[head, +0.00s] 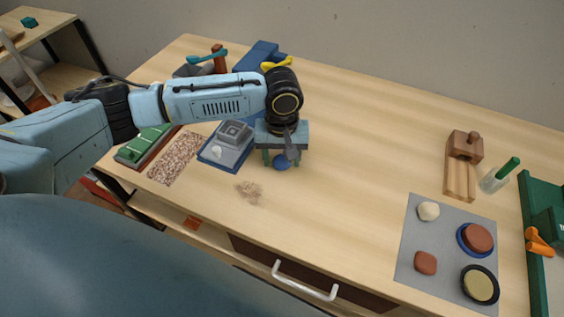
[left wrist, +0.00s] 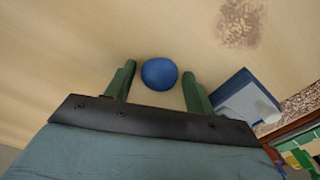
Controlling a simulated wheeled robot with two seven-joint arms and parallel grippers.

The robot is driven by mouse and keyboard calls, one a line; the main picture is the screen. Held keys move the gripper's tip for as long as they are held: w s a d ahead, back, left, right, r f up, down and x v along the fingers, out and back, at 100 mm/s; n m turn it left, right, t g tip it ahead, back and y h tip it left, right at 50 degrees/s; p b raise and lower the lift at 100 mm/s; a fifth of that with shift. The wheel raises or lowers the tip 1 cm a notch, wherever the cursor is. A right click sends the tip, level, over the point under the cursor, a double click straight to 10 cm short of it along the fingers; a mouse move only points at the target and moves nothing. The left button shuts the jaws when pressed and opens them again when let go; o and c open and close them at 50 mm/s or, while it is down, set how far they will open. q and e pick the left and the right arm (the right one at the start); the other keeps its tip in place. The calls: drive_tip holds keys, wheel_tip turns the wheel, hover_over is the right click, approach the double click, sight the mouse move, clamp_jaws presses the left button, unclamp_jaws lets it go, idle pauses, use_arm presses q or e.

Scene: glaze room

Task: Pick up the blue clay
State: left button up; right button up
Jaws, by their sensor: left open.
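The blue clay (head: 281,162) is a small round lump on the wooden table, near the front left of the middle. My left gripper (head: 282,160) is above it in the head view, pointing down, and its fingers partly hide the clay. In the left wrist view the blue clay (left wrist: 159,74) shows whole, between and just beyond the tips of the two green fingers of the left gripper (left wrist: 157,82). The fingers are spread apart with nothing held. I cannot tell whether a finger touches the clay. My right gripper is not in view.
A grey block on a blue base (head: 228,146) stands just left of the gripper, beside a speckled mat (head: 178,157). A brown stain (head: 249,192) lies in front. A grey mat (head: 410,252) with several clay pieces is at right. The table's middle is clear.

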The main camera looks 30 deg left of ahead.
use_arm(q)
drive_tip(key=c, duration=0.5)
wheel_tip(320, 180, up, 10)
drive_tip(key=shift+r+p, duration=0.1)
drive_tip(key=shift+p, duration=0.65)
drive_tip(key=shift+c, duration=0.4)
